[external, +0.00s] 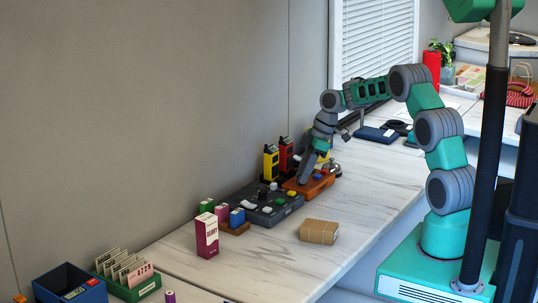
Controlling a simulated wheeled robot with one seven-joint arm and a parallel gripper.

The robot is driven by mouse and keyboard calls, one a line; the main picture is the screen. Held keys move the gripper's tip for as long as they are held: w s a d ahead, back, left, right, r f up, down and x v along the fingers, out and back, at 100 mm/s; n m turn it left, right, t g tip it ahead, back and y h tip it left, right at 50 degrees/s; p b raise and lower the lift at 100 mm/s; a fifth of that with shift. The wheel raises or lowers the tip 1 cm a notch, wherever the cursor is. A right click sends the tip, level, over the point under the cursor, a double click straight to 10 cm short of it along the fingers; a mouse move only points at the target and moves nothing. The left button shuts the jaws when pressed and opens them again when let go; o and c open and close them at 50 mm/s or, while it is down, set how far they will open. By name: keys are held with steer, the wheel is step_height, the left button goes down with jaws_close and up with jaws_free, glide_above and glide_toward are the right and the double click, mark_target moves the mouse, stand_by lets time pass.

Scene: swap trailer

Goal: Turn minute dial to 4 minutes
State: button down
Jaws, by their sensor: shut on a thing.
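My gripper (303,181) points down onto the left part of an orange-brown wooden base (318,190) on the counter by the wall. Its fingers are shut on a small part on top of this base, which looks to be the minute dial. The fingers hide the dial, and its markings and setting are too small to read from here. A small dark piece also shows on the base, to the right of my fingers.
A dark grey panel (248,212) with several knobs lies left of the base. Yellow (270,163) and red (286,156) radios stand behind. The counter's front right is clear.

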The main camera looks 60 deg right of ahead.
stand_by(0.4)
steer(key=m+b, duration=0.2)
steer(key=shift+m+t+h, duration=0.4)
steer(key=shift+s+a+m+t+h+b, duration=0.15)
steer(key=shift+m+h+b, duration=0.25)
steer(key=shift+m, duration=0.6)
steer(key=shift+w+m+t+h+b, duration=0.15)
steer(key=shift+m+h+b, duration=0.2)
steer(key=shift+m, duration=0.65)
steer(key=shift+s, duration=0.1)
steer(key=c, duration=1.2)
jaws_free()
steer(key=v, duration=0.8)
